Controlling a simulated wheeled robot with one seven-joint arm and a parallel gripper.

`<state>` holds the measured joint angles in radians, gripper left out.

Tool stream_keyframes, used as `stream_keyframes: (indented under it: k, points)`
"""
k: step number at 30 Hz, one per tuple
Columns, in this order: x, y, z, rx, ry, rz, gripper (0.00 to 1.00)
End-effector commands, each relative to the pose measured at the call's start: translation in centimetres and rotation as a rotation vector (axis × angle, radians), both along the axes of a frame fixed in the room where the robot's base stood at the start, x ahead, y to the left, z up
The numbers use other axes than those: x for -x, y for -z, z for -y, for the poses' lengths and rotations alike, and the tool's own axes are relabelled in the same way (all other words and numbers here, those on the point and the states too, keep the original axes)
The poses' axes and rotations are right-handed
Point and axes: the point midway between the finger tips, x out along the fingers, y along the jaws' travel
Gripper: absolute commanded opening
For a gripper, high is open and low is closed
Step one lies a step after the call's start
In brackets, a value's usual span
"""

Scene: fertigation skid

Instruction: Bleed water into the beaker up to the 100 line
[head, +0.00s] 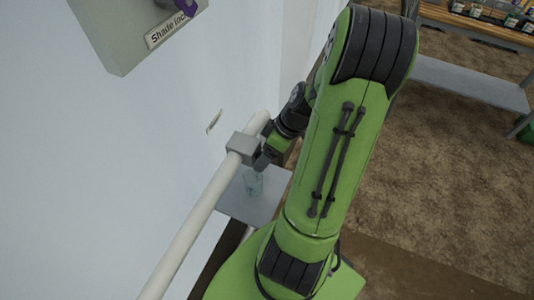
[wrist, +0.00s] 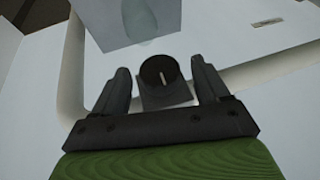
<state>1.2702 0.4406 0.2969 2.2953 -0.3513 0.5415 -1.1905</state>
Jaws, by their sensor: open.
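The clear beaker (head: 253,182) stands on a pale grey shelf (head: 235,204) below the pipe, partly hidden by the fitting and my arm. It shows faintly at the top of the wrist view (wrist: 150,12); its lines and water level cannot be read. A grey fitting (head: 243,147) sits on the white pipe (head: 190,233). In the wrist view, a dark round-ended part (wrist: 160,72) on a grey block (wrist: 166,98) lies between my fingers. My gripper (wrist: 163,78) is open, with a finger either side and visible gaps. In the head view it is close beside the fitting, mostly hidden.
A pale wall (head: 130,150) runs close along the left, with a grey box labelled "Shade lock" (head: 125,30) higher up. A bench (head: 470,80) with small jars stands at the back right. Brown ground right of my arm is open.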

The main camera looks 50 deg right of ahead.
Motion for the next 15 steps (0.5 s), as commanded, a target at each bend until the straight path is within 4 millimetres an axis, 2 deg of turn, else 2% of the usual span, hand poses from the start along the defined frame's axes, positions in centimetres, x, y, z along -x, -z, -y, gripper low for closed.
stream_keyframes:
  k: [4,5,15]
  points:
    - [-0.01,-0.07,0.00,0.000,0.000,0.000,0.75]
    - [0.00,-0.08,0.01,0.000,0.000,0.000,0.71]
    - [0.01,-0.09,0.01,0.000,0.000,0.000,0.19]
